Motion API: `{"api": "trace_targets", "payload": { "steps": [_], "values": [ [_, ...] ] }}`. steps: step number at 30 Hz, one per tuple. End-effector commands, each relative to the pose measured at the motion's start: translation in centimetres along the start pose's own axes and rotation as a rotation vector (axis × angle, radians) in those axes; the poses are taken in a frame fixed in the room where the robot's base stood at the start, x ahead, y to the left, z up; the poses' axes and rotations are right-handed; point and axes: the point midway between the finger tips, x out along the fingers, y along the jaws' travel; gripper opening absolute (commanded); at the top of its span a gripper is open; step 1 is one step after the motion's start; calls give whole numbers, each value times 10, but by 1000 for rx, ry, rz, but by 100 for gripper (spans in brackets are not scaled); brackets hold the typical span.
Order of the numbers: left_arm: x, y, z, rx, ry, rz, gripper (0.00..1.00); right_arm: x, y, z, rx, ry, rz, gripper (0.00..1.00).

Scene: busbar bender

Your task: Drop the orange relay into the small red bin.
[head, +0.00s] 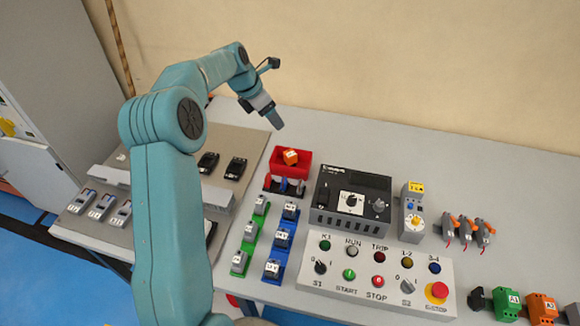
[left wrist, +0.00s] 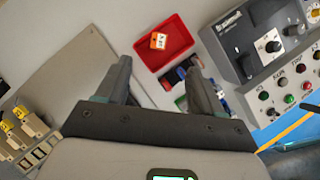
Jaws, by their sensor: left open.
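The orange relay (head: 290,157) lies tilted inside the small red bin (head: 274,160) at the back of the table. In the left wrist view the relay (left wrist: 158,40) rests in the far part of the red bin (left wrist: 178,58), with nothing touching it but the bin. My left gripper (head: 278,122) is above and behind the bin, apart from it. In the left wrist view its two fingers (left wrist: 160,82) are spread, with nothing between them. My right gripper is not in view.
A black drive unit (head: 350,197) stands right of the bin. Blue and green blocks (head: 281,240) stand in front of it. A white button panel (head: 376,275) lies nearer. Orange and green relays (head: 508,301) sit at the lower right. The back right of the table is clear.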

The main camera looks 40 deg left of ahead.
Motion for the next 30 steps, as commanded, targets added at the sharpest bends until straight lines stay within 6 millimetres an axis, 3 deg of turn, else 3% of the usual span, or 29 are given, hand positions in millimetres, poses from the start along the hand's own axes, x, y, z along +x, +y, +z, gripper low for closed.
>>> {"api": "trace_targets", "payload": {
  "steps": [3,9,30],
  "values": [
    [-24,0,0,-1,-2,3,67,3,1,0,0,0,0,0],
    [-47,0,0,-1,-1,1,67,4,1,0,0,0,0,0],
    [-50,0,0,-1,0,0,67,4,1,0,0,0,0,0]
  ]
}}
